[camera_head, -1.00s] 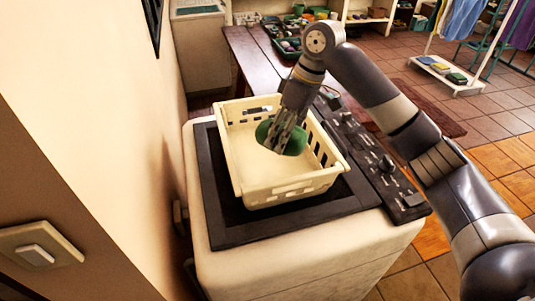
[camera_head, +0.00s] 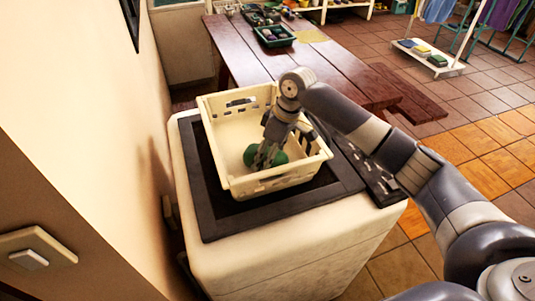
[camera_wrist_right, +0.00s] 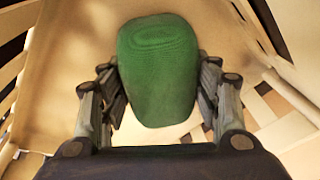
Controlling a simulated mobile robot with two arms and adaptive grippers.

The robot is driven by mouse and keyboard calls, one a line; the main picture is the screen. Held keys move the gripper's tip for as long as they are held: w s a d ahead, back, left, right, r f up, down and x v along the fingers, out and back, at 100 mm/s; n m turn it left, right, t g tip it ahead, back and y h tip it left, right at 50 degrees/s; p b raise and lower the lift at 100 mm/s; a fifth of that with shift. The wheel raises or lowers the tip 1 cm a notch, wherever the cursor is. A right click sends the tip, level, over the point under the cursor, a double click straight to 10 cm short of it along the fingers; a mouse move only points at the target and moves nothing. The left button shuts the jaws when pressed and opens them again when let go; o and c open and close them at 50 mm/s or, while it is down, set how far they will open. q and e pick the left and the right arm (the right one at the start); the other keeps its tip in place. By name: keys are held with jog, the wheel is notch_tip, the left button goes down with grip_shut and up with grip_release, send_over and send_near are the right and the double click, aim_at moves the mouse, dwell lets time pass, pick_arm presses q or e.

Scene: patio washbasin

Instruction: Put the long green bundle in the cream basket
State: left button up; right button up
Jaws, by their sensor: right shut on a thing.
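The cream basket (camera_head: 232,120) stands on top of a white appliance. My right gripper (camera_head: 265,157) reaches down inside the basket, over its near part. It is shut on the long green bundle (camera_head: 279,158), whose ends show on both sides of the fingers. In the right wrist view the green bundle (camera_wrist_right: 158,70) sits between the two fingers, with the basket's floor and slotted walls around it. I cannot tell whether the bundle touches the basket floor. My left gripper is not in view.
The white appliance (camera_head: 290,245) has a dark top panel around the basket. A wall (camera_head: 90,120) runs close on the left. Behind stands a wooden table (camera_head: 300,65) with a green tray (camera_head: 274,37). Tiled floor lies open on the right.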

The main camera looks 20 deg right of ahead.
jog(key=o, duration=1.2)
jog(key=shift+o, duration=0.4)
jog(key=b+v, duration=0.2)
jog(key=v, duration=1)
jog(key=shift+b, duration=0.3)
jog(key=shift+r, duration=0.1)
